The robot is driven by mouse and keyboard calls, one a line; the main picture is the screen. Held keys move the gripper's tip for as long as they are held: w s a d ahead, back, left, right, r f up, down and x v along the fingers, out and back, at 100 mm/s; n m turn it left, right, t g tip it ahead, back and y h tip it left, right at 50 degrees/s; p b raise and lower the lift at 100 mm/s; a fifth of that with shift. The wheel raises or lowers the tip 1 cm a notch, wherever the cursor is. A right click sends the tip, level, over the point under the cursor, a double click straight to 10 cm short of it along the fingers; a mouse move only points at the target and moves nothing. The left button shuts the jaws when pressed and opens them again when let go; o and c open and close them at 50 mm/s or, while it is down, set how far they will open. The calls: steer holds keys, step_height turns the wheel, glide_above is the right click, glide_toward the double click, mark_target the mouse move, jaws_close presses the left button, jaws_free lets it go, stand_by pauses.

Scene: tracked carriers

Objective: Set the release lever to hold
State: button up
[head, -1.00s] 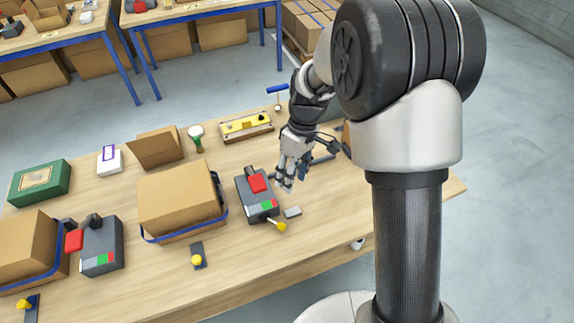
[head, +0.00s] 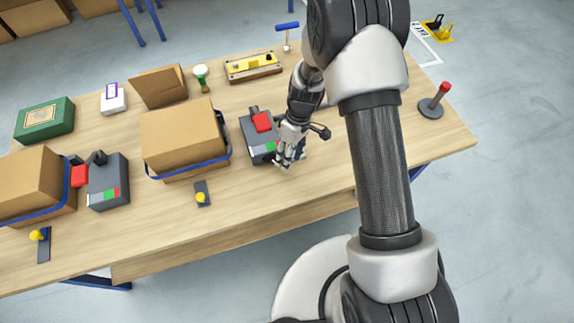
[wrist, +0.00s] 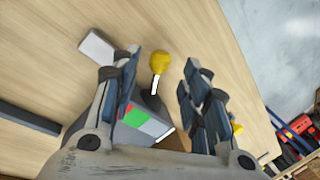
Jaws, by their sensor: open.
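A lever with a yellow knob (wrist: 159,62) and a pale shaft stands out from a dark grey unit (wrist: 150,103) in the wrist view. The unit has a green and red panel (wrist: 142,124) with white at its end. In the head view the same unit (head: 257,133) carries a red block on top, and my gripper hides its lever. My gripper (wrist: 161,74) is open, with its fingers on either side of the knob; no contact is clear. In the head view my gripper (head: 284,164) is at the unit's front right corner.
A carton (head: 183,137) with a blue strap stands left of the unit. A pale block (wrist: 96,46) lies beside my left finger.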

steer(key=x, duration=0.4)
steer(key=shift+b, duration=0.3)
steer(key=shift+c, duration=0.3)
jaws_close()
